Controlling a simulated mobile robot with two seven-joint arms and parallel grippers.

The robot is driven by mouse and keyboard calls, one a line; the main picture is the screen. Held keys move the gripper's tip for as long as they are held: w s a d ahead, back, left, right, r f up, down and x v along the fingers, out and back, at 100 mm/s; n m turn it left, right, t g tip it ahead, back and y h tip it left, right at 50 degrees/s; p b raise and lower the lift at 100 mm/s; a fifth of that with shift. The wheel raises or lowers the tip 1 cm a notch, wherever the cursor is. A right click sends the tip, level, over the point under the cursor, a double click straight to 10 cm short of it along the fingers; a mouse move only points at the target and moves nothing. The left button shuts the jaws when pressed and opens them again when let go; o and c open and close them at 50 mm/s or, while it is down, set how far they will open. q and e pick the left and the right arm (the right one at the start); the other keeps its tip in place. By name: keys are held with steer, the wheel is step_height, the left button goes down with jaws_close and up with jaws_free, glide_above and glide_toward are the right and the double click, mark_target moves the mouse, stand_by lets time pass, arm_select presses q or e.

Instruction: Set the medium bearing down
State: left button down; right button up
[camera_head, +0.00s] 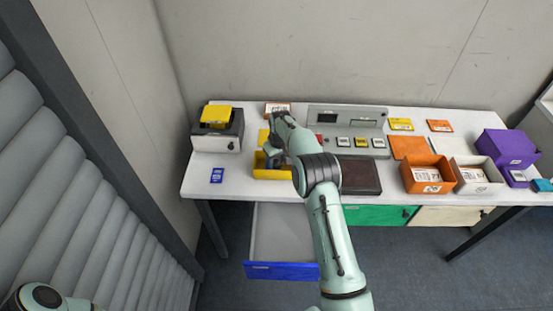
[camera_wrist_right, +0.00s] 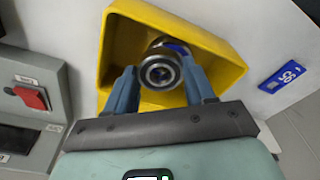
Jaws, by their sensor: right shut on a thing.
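The medium bearing (camera_wrist_right: 160,71), a dark metal ring with a bright rim, shows end-on between the fingers of my right gripper (camera_wrist_right: 161,72) in the wrist view. The gripper is shut on it. Behind the bearing is the open yellow bin (camera_wrist_right: 233,73), and a blue patch shows just behind the ring. I cannot tell whether the bearing touches the bin floor. In the head view my right gripper (camera_head: 271,155) reaches down at the yellow bin (camera_head: 270,174), and my arm hides part of it. My left gripper is out of view.
A blue drawer (camera_head: 281,271) stands open below the table edge. A blue tag (camera_head: 217,175) lies left of the bin. A control panel (camera_head: 347,119), a dark tray (camera_head: 360,176), an orange bin (camera_head: 430,176), a white bin (camera_head: 477,176) and a purple box (camera_head: 507,148) are to the right.

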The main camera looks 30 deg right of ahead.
mark_target(278, 165)
steer(key=shift+f, duration=0.55)
steer(key=o, duration=1.1)
steer(key=r, duration=0.4)
steer(key=s+r, duration=0.1)
steer(key=r, duration=0.8)
steer(key=shift+s+r, duration=0.1)
steer(key=shift+s, duration=0.1)
steer(key=shift+s, duration=0.1)
